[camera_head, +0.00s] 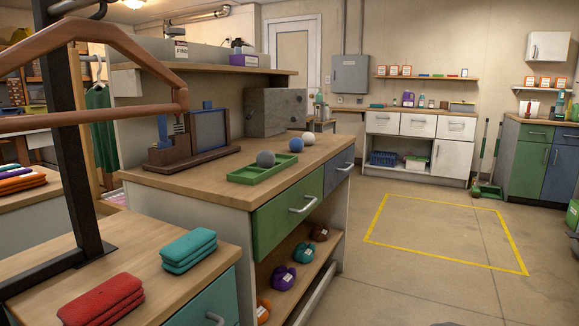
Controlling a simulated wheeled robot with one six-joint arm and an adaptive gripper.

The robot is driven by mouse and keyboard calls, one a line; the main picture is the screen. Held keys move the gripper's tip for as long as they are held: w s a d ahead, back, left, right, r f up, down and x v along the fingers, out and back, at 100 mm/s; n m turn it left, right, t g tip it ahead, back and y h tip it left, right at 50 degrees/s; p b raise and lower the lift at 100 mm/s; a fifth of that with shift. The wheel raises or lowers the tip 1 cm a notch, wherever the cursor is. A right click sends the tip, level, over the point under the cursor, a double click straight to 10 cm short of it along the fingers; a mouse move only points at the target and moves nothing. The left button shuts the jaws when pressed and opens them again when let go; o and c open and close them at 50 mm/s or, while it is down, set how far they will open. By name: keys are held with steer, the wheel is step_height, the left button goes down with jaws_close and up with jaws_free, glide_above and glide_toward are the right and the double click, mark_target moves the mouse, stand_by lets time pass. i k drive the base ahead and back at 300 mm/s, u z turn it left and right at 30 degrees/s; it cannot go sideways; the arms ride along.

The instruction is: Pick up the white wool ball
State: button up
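A small white ball (308,138), which looks like the white wool ball, sits on the wooden top of the middle counter (334,150), near its far right end. A blue ball (296,145) is just in front of it and to its left. A grey ball (265,159) sits further left, in a shallow green tray (245,175). My gripper is not in view.
A black post (72,160) with brown bars blocks the left side. Open floor (440,235), with a yellow outline, lies right of the counter.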

mark_target(309, 139)
steer(key=u, duration=0.1)
steer(key=i, duration=1.4)
steer(key=z, duration=0.5)
